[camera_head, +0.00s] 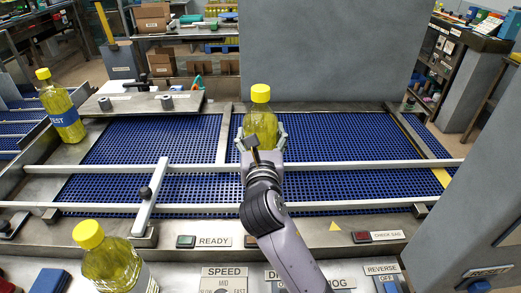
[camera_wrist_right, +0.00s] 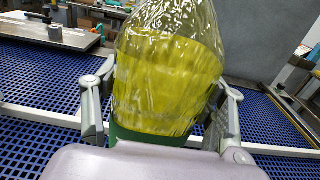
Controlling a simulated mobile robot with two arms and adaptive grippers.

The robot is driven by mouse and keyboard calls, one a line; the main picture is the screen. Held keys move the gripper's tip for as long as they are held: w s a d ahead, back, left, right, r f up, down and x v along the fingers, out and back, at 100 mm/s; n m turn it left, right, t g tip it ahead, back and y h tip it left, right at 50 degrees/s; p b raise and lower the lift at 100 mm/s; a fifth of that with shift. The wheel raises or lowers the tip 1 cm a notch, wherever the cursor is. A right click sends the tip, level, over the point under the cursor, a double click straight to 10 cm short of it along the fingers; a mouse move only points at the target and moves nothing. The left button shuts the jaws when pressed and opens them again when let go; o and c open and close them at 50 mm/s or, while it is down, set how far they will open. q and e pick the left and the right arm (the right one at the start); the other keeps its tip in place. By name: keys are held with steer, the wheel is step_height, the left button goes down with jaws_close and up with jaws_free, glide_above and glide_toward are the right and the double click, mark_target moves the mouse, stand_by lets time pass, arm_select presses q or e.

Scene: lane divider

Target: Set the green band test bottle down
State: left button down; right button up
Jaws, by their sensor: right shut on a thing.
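The green band test bottle (camera_head: 261,121) is a clear bottle of yellow liquid with a yellow cap, upright over the far lane of the blue conveyor belt (camera_head: 345,135). My right gripper (camera_head: 263,140) is shut on it, with one finger on each side. In the right wrist view the bottle (camera_wrist_right: 168,75) fills the middle, its green band (camera_wrist_right: 150,136) low between the fingers. My right gripper (camera_wrist_right: 160,112) hides the bottle's base, so I cannot tell whether it touches the belt. My left gripper is not in view.
A bottle with a blue TEST band (camera_head: 62,115) stands at the left, and another yellow bottle (camera_head: 108,262) at the front left. Metal rails (camera_head: 350,166) run along the belt, with a slanted divider bar (camera_head: 150,198) at left. A grey panel (camera_head: 330,50) stands behind.

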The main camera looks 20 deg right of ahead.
steer(key=shift+f, duration=1.9)
steer(key=o, duration=1.9)
steer(key=shift+f, duration=0.25)
steer(key=shift+o, duration=0.2)
steer(key=b+v, duration=0.2)
steer(key=v, duration=1)
steer(key=shift+r, duration=0.2)
